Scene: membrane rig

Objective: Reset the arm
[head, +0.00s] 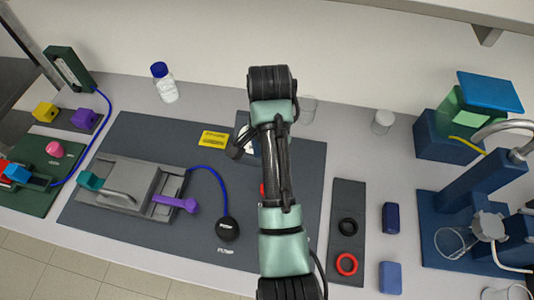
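My arm (277,180) rises from the bottom edge through the middle of the head view, with a dark and pale green joint (270,85) at its top. A dark part that looks like my gripper (238,150) shows just left of the forearm, above the dark grey mat (140,135). It is small and mostly hidden by the arm, so I cannot tell whether it is open or shut. No held object can be made out.
A grey rig (130,185) with a purple handle, a black pump bulb (228,229) and a yellow label (213,139) are left of my arm. A blue-capped bottle (164,83) stands behind. Right are a ring strip (347,205), blue blocks (391,217) and a blue stand (470,200).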

